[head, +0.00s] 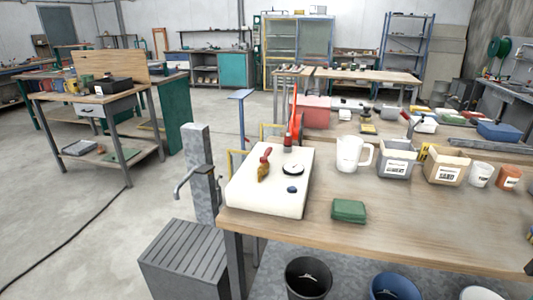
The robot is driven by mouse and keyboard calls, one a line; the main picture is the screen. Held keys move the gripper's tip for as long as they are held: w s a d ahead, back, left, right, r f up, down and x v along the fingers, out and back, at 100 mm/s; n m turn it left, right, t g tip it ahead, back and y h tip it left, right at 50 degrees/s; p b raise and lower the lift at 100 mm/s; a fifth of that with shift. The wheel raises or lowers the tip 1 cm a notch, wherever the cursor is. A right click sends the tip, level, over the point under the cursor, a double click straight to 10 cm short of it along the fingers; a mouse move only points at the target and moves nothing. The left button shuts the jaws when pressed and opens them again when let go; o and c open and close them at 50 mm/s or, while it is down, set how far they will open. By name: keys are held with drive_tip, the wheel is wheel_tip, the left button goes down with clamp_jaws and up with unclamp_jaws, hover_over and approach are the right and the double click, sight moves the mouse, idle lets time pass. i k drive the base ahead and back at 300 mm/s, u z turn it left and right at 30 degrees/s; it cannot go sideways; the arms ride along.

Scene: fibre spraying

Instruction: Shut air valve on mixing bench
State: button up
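The mixing bench (400,235) is a wooden-topped table at the right front. A white slab-like unit (245,190) sits on its left end. On the unit is a small valve (264,166) with a brass-yellow body and a red handle, which I take to be the air valve. The handle stands roughly upright and slightly tilted. Whether it is open or shut cannot be told at this size. A round dial (293,169) and a dark knob (292,190) are beside it. My gripper is not in view.
A white jug (352,153), a grey box (397,158), a cardboard box (445,166) and a green block (348,211) stand on the bench. A grey post with a tap (197,165) and a slatted box (187,262) flank its left end. Open floor lies left.

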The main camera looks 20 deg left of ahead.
sight(263, 159)
drive_tip(key=k, duration=0.6)
drive_tip(key=u, duration=0.8)
drive_tip(key=i, duration=1.5)
drive_tip(key=z, duration=0.75)
